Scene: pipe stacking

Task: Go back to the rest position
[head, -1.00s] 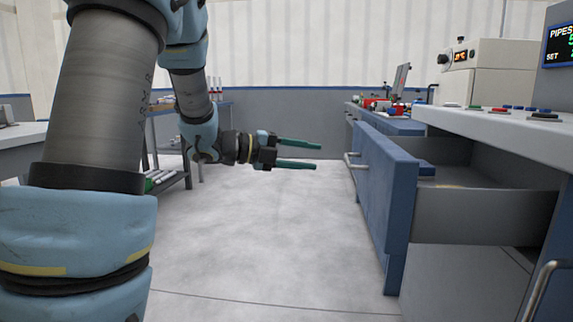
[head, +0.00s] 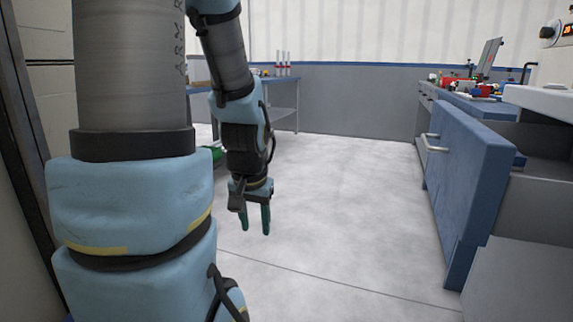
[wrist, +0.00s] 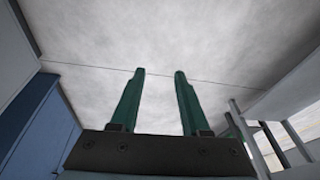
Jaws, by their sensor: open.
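My gripper (head: 256,220) hangs below my arm in the head view, its green fingers pointing down over the bare floor. In the wrist view my gripper (wrist: 160,72) shows two green fingers apart with nothing between them. It is open and empty, clear of the furniture.
A table (head: 285,92) with upright tubes stands at the back. The floor (head: 340,215) between is clear.

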